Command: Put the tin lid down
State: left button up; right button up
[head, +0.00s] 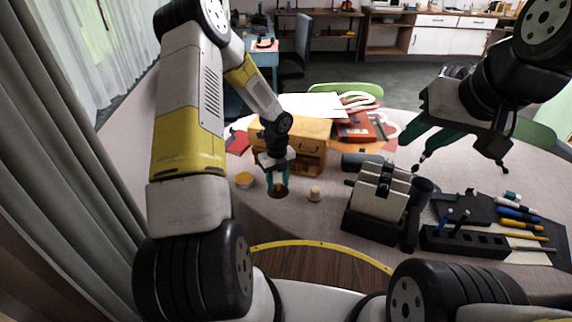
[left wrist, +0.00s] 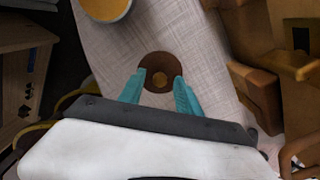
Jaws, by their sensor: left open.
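The tin lid (head: 281,194) is a brown disc with a small knob. It appears to lie flat on the table, and it also shows in the left wrist view (left wrist: 152,60). My left gripper (head: 277,184) is open above the lid, its teal fingers on either side of the knob in the left wrist view. I cannot tell whether they touch it. A round tin (head: 244,180) with yellow-orange inside stands open, left of the lid; its edge shows in the left wrist view (left wrist: 106,9). My right gripper (head: 461,163) is open and empty above the table's right side.
A wooden box (head: 304,140) stands just behind the left gripper. A grey-black device (head: 379,194) and a black holder (head: 462,241) with pens fill the right. Bare table lies in front of the lid.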

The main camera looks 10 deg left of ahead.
pick_arm(q)
notch_tip(320, 180, up, 12)
notch_tip(320, 180, up, 10)
jog(key=n+t, duration=0.1)
jog(key=n, duration=0.5)
send_over(278, 185)
jog(key=s, duration=0.4)
jog(key=s+d+r+n+t+h, duration=0.2)
jog(key=s+r+n+t, duration=0.3)
jog(key=s+r+n, duration=1.1)
jog(key=s+n, duration=0.4)
jog(key=n, duration=0.1)
jog(key=shift+r+n, duration=0.35)
jog(key=shift+n, duration=0.05)
